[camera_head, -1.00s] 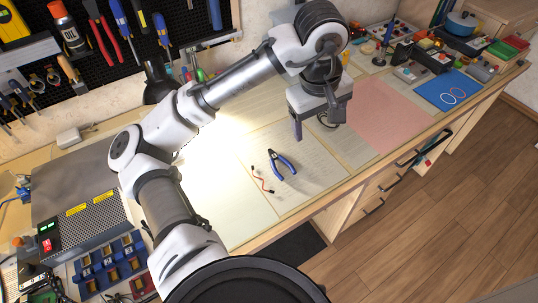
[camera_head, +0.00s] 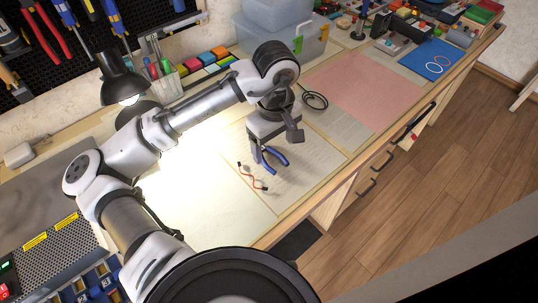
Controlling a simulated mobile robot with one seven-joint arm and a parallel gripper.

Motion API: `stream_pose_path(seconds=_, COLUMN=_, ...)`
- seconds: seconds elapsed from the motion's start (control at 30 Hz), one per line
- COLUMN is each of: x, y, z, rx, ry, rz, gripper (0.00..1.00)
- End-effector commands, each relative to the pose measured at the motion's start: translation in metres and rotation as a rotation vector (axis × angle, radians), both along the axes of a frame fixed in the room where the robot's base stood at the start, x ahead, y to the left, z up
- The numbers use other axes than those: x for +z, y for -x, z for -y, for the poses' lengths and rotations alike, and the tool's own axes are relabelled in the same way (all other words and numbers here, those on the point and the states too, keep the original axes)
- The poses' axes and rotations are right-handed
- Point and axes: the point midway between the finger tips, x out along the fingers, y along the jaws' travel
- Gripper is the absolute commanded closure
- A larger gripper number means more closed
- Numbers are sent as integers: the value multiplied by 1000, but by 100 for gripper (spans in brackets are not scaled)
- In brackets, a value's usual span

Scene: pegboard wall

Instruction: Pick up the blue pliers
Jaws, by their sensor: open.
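The blue pliers (camera_head: 274,158) lie on a paper sheet on the workbench, just below the middle of the head view. Their handles spread toward the right. My gripper (camera_head: 262,158) points down right at the pliers and overlaps their upper left part in the picture. My gripper is open. A finger hides part of the pliers, and I cannot tell whether the fingers touch them or stand around them.
A red wire (camera_head: 252,178) lies just left of the pliers. A black cable coil (camera_head: 314,101) and a pink mat (camera_head: 365,90) are beyond. A lit desk lamp (camera_head: 121,80) and a clear plastic box (camera_head: 278,40) stand at the back. The bench's front edge is close by on the right.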

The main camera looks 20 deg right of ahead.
Motion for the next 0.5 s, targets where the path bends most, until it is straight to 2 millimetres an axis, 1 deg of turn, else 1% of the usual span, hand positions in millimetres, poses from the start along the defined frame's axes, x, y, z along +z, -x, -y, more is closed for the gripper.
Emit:
stream_pose_path(seconds=0.13, x=-14, y=-2, z=0, rx=0, ry=-2, rz=-2, gripper=23)
stream_pose_path(seconds=0.33, x=-44, y=-5, z=1, rx=0, ry=-2, rz=-2, gripper=23)
stream_pose_path(seconds=0.4, x=-50, y=-5, z=2, rx=-1, ry=-1, rz=-1, gripper=23)
stream_pose_path(seconds=0.5, x=-53, y=-5, z=2, rx=-1, ry=0, rz=-1, gripper=23)
